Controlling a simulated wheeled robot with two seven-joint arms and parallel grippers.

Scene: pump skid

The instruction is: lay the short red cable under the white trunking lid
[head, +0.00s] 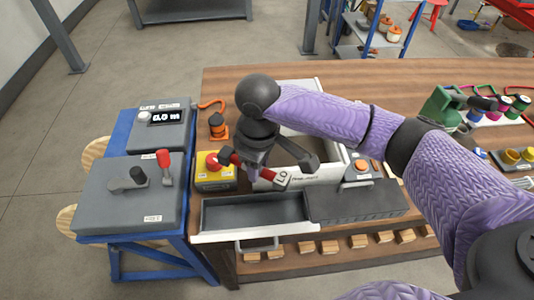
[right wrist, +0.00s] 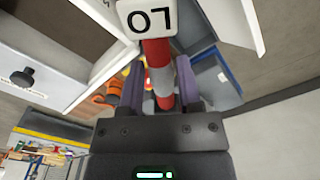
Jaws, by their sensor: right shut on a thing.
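In the head view, the rod's red part (head: 265,172) and tag (head: 282,179) show over the open drawer unit. I cannot tell whether this rod is the short red cable. I cannot make out a white trunking lid for certain. My left gripper is not in view.
A white-walled drawer (head: 335,180) and a shallow grey tray with a white front (head: 255,237) stand open at the bench. A dark grey block (head: 360,203) covers the tray's right part. A yellow box with a red button (head: 213,179) is at left. Spools and coloured cables lie far right.

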